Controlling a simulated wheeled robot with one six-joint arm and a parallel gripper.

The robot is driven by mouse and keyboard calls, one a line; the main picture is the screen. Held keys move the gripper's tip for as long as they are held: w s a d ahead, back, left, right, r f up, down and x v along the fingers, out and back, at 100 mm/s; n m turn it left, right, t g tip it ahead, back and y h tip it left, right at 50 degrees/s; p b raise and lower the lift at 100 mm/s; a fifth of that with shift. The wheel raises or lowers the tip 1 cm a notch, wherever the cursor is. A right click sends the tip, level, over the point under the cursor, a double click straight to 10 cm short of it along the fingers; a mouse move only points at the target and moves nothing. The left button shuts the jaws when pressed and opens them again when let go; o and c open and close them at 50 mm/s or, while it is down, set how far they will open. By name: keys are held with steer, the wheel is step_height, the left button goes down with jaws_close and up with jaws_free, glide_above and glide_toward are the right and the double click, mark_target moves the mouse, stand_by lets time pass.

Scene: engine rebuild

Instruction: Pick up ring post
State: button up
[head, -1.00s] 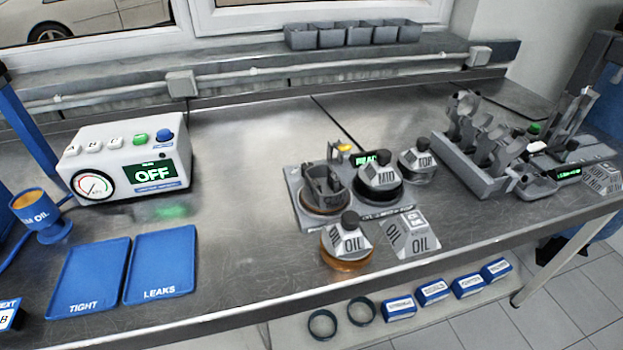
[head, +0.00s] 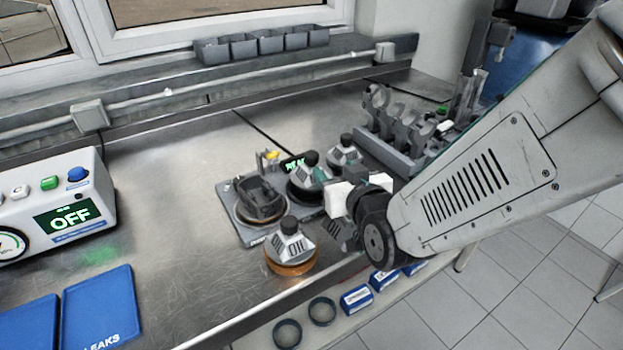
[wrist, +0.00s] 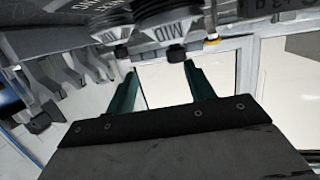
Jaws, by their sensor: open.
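Several faceted grey posts with black knobs stand on the bench; which one the task means is not marked. The OIL post (head: 292,243) sits on a copper-coloured base in front of the grey fixture plate (head: 252,237). The MID post (head: 309,174) stands on the plate, with the TOP post (head: 344,153) behind it. My gripper (head: 345,183) is beside the MID post, to its right, partly hiding that area. In the wrist view, the green fingers of my gripper (wrist: 160,80) are apart and empty. The MID post (wrist: 170,28) is there with its knob near the fingertips.
A grey piston-like part (head: 262,197) stands on the plate's left. A rack of rods (head: 395,125) is behind my arm. The pressure box (head: 62,205) and blue trays (head: 97,305) are at left. Bare bench lies between box and plate.

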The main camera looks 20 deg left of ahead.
mark_target(314, 162)
steer(key=shift+s+a+f+t+y, duration=0.1)
steer(key=shift+s+a+t+y, duration=0.1)
steer(key=shift+a, duration=0.3)
steer(key=shift+s+a+f+t+y, duration=0.1)
steer(key=shift+s+a+y, duration=0.1)
steer(key=shift+a, duration=0.25)
steer(key=x, duration=0.7)
steer(key=shift+a, duration=0.3)
steer(key=shift+r, duration=0.1)
jaws_close()
